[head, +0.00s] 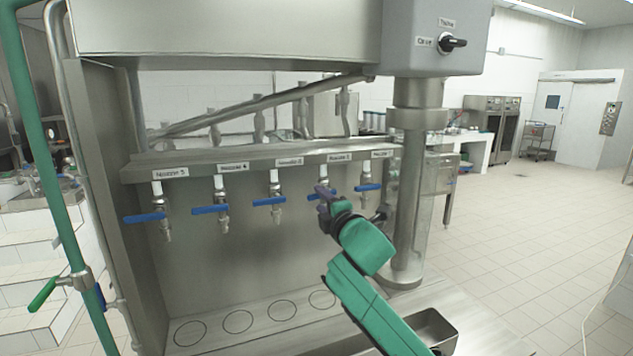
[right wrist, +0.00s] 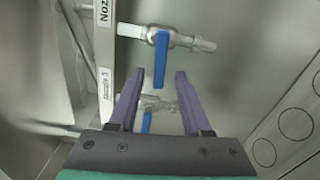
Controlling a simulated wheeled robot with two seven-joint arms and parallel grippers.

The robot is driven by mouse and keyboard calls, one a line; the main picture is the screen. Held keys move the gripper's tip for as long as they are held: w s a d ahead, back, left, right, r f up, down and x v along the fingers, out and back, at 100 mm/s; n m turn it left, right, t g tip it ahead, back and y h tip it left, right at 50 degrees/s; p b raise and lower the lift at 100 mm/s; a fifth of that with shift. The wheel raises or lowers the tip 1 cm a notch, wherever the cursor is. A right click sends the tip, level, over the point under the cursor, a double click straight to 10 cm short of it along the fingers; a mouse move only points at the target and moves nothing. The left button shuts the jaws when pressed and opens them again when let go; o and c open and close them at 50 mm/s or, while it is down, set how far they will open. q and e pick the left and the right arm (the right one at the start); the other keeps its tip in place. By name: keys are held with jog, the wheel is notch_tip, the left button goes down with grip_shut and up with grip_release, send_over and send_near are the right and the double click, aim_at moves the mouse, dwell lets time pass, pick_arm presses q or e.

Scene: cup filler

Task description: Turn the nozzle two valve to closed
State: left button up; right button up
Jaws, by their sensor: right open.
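The nozzle two valve (right wrist: 160,58) has a blue lever handle on a metal body; in the head view its handle (head: 313,196) sticks out sideways to the left, across the pipe, partly hidden by my gripper. My right gripper (head: 322,192) is at this valve. In the right wrist view the right gripper (right wrist: 168,75) is open, with its two purple fingers apart and the free end of the blue handle showing between the fingertips. I cannot tell whether they touch it. My left gripper is not in view.
Similar blue-handled valves hang to the left, such as the nozzle 3 valve (head: 270,201), and the nozzle 1 valve (head: 368,188) is close on the right. A metal column (head: 408,190) stands right of them. The steel counter (head: 262,306) below, marked with circles, carries no cups.

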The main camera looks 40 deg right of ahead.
aim_at(317, 196)
jog(key=p+x, duration=0.1)
jog(key=x, duration=0.2)
jog(key=shift+w, duration=0.4)
jog(key=shift+s, duration=0.1)
grip_shut()
jog(key=shift+r+m, duration=0.35)
jog(key=shift+m, duration=0.25)
grip_release()
jog(key=shift+f, duration=0.1)
